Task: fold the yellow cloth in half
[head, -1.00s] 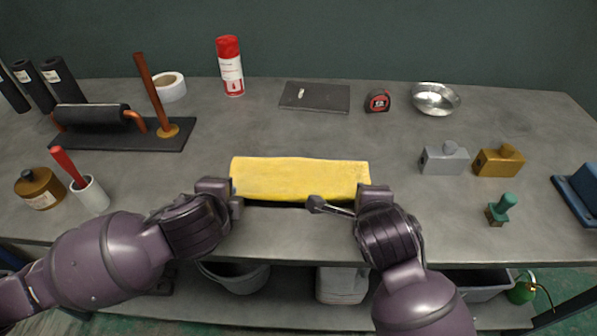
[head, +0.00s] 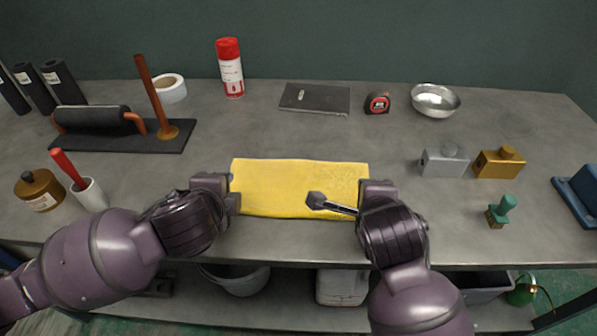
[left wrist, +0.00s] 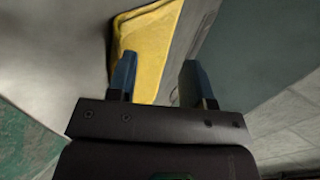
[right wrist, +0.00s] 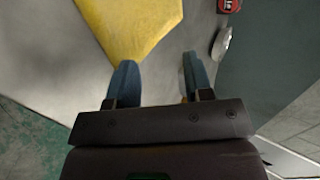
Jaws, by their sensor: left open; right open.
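The yellow cloth (head: 285,185) lies spread as a rectangle on the grey workbench, near the front edge. It also shows in the left wrist view (left wrist: 152,45) and the right wrist view (right wrist: 130,25). My left gripper (head: 234,193) is at the cloth's left side, near its front corner. In the left wrist view its open fingers (left wrist: 157,78) overlap the cloth's edge. My right gripper (head: 370,192) is at the right side. In the right wrist view its open fingers (right wrist: 158,80) are beside the cloth's corner. Contact with the cloth cannot be judged.
A dark rod with a knobbed end (head: 330,203) overlaps the cloth's front right in view. A cup (head: 90,194) stands left. Behind the cloth the bench is clear up to a dark plate (head: 315,98).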

